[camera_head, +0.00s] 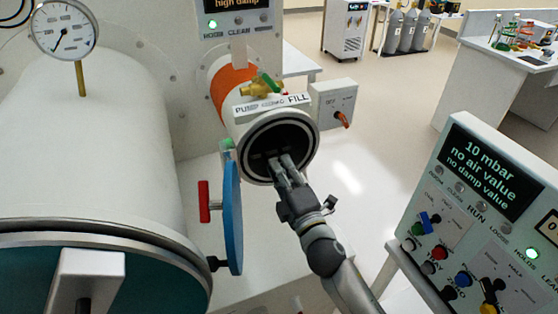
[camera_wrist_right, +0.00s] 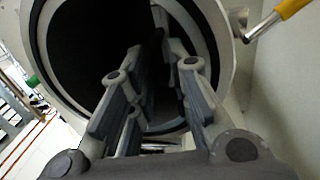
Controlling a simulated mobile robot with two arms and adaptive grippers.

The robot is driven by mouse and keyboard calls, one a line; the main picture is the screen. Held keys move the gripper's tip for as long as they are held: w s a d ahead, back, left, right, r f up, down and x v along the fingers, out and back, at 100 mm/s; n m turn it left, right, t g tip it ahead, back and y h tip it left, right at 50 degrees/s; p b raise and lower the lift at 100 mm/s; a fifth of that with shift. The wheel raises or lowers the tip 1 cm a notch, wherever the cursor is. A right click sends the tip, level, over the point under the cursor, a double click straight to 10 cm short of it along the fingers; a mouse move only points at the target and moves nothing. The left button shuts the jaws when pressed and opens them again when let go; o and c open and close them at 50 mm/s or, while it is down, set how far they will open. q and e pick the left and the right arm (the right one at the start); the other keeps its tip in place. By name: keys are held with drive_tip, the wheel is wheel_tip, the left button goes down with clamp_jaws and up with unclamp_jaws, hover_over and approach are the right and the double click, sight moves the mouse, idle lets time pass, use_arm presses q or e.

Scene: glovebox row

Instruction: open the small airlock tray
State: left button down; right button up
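The small airlock (camera_head: 243,118) is a white tube with an orange band, and its round mouth is open and dark inside. Its blue door (camera_head: 233,218) with a red handle (camera_head: 204,202) is swung out to the left. My right gripper (camera_head: 281,161) is at the mouth with its fingertips just inside. In the right wrist view the two fingers (camera_wrist_right: 165,65) stand apart with a gap between them. A grey edge (camera_wrist_right: 160,143) shows low in the mouth between the fingers; I cannot tell whether it is the tray. My left gripper is out of view.
A large white chamber (camera_head: 90,150) with a gauge (camera_head: 64,30) fills the left. A control panel (camera_head: 480,215) with a lit display stands at the right. A small switch box (camera_head: 334,103) is beside the airlock. Open floor lies behind.

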drive_tip(key=shift+x, duration=0.8)
clamp_jaws()
drive_tip(key=shift+s, duration=0.15)
